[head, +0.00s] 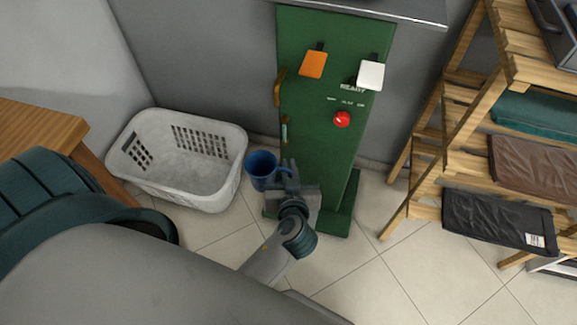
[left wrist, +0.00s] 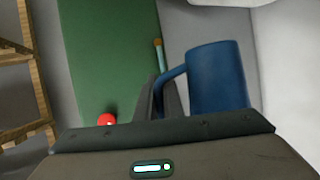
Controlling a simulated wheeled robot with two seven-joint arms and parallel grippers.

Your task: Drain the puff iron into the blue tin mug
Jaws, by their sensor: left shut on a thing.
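The blue tin mug (head: 262,170) is roughly upright, mouth up, beside the lower left of the green puff iron cabinet (head: 330,150). My left gripper (head: 288,172) is shut on the mug's handle. In the left wrist view the mug (left wrist: 220,78) stands right of the fingers (left wrist: 158,105). A small brass tap with a pale teal part (head: 284,131) is on the cabinet's left edge, above the mug in the head view; it also shows in the left wrist view (left wrist: 158,52). The mug's inside looks dark; no stream shows. My right gripper is not in view.
A white laundry basket (head: 190,195) stands left of the mug. The cabinet has a red knob (head: 342,119), an orange pad (head: 313,64) and a white pad (head: 370,75). A wooden shelf (head: 445,150) with folded clothes stands at right. Tiled floor (head: 370,275) is clear in front.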

